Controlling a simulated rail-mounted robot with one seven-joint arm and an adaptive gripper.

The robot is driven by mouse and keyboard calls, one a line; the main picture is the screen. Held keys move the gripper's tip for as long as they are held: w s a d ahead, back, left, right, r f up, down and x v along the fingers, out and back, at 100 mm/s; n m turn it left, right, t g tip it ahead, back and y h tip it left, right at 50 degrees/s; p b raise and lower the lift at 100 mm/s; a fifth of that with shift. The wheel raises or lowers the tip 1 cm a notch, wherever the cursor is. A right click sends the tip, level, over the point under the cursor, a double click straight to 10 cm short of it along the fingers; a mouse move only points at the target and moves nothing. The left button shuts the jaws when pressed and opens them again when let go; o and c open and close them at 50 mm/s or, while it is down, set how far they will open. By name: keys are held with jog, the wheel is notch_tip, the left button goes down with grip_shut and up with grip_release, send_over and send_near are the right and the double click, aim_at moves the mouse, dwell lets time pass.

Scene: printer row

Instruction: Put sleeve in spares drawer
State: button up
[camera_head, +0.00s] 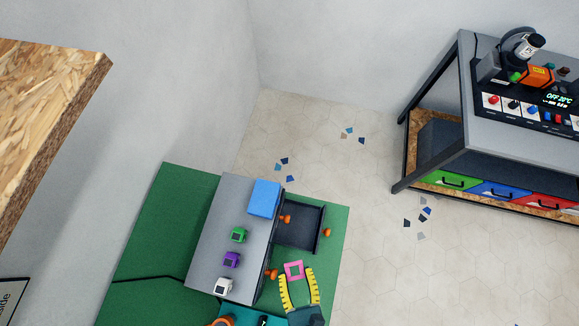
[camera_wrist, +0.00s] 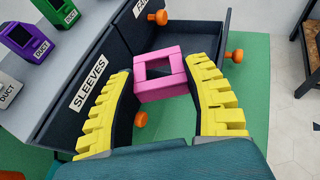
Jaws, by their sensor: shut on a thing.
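The pink square sleeve (camera_wrist: 163,89), a hollow frame, sits between the yellow fingertips of my gripper (camera_wrist: 160,68), which is shut on it. In the head view the sleeve (camera_head: 293,264) is just in front of the open drawer. That dark drawer (camera_head: 302,228) is pulled out from the grey cabinet and looks empty where I can see in; its label is not visible. In the wrist view the open drawer (camera_wrist: 205,38) lies beyond the sleeve. A shut drawer labelled SLEEVES (camera_wrist: 92,82) is beside my left finger.
On the grey cabinet top (camera_head: 215,245) stand a blue box (camera_head: 264,198) and green (camera_head: 238,235), purple (camera_head: 231,260) and white (camera_head: 223,286) blocks. Orange knobs (camera_wrist: 140,119) stick out from the drawer fronts. A workbench (camera_head: 480,150) is at the right, with clear floor between.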

jog(key=shift+s+d+f+m+h, duration=0.1)
jog(key=shift+d+f+m+h, duration=0.3)
jog(key=shift+d+h, duration=0.15)
